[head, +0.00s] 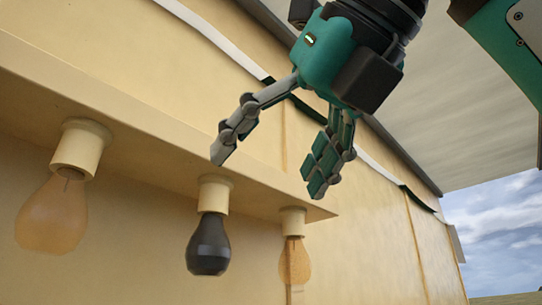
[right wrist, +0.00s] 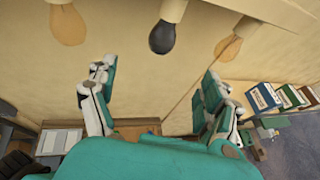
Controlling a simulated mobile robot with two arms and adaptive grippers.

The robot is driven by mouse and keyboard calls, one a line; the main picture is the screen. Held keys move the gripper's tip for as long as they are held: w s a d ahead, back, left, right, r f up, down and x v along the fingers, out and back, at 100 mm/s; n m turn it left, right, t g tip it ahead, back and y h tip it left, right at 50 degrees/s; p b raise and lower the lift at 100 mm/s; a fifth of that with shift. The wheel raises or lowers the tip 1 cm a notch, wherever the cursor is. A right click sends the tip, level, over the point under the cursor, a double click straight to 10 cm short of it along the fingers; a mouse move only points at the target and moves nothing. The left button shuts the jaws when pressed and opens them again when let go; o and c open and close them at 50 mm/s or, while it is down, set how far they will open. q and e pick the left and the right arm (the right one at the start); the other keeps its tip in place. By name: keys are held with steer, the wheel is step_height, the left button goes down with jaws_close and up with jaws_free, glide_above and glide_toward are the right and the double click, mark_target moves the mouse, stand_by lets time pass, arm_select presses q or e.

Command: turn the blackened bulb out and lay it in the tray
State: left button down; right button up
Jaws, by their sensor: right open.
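The blackened bulb (head: 208,246) hangs upright in the middle cream socket (head: 214,195) under the ledge. It also shows in the right wrist view (right wrist: 162,38), beyond the fingertips and roughly midway between them. My right gripper (head: 268,173) is open and empty, its fingers spread, above and to the right of the bulb in the head view. In the right wrist view the gripper (right wrist: 158,75) has clear space between its fingers and does not touch the bulb. I cannot make out the tray for sure. My left gripper is not in view.
Amber bulbs hang on either side, one at left (head: 52,213) and one at right (head: 295,262). The ledge (head: 120,125) runs along the cream wall.

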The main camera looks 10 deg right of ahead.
mark_target(212, 244)
steer(key=p+x, duration=0.5)
steer(key=x, duration=1.1)
steer(key=shift+w+p, duration=0.3)
steer(key=shift+w+a+f, duration=0.15)
steer(key=shift+w+f, duration=0.15)
steer(key=shift+w, duration=0.1)
steer(key=c, duration=1)
steer(key=shift+s+a+m+t+h+b, duration=0.1)
steer(key=shift+m+t+h+b, duration=0.25)
steer(key=shift+m+h, duration=0.95)
steer(key=shift+h, duration=0.2)
